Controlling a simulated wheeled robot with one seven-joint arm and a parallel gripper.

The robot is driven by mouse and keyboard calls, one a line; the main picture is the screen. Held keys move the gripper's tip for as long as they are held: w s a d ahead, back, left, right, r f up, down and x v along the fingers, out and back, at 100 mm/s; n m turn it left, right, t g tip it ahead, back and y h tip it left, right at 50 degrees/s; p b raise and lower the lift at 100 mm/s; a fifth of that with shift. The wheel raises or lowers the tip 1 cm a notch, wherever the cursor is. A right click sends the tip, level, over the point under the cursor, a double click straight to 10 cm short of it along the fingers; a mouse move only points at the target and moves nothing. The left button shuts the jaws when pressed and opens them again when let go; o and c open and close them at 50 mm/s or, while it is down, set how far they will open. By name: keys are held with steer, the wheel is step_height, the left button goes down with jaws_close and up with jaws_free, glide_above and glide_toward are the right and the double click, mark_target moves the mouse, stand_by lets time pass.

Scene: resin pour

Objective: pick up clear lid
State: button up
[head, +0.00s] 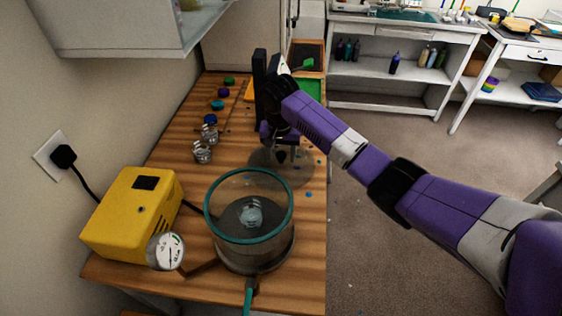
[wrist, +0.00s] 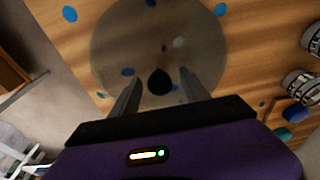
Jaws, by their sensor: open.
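The clear lid (head: 292,176) is a see-through round disc with a dark knob, lying flat on the wooden bench. It also shows in the wrist view (wrist: 120,48), with its black knob (wrist: 160,82) near the fingertips. My gripper (head: 281,150) is above the lid, pointing down. In the wrist view my gripper (wrist: 161,78) has its two fingers apart, with the knob appearing between them. I cannot tell how far the fingertips are above the knob.
A glass chamber (head: 212,222) with a teal rim stands at the bench front, holding a small clear cup. A yellow pump box (head: 120,222) and a gauge (head: 166,251) are left of it. Small metal-ringed jars (head: 203,152) and coloured caps line the left. A cabinet (head: 125,35) overhangs the upper left.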

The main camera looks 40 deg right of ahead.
jaws_close()
stand_by(1.4)
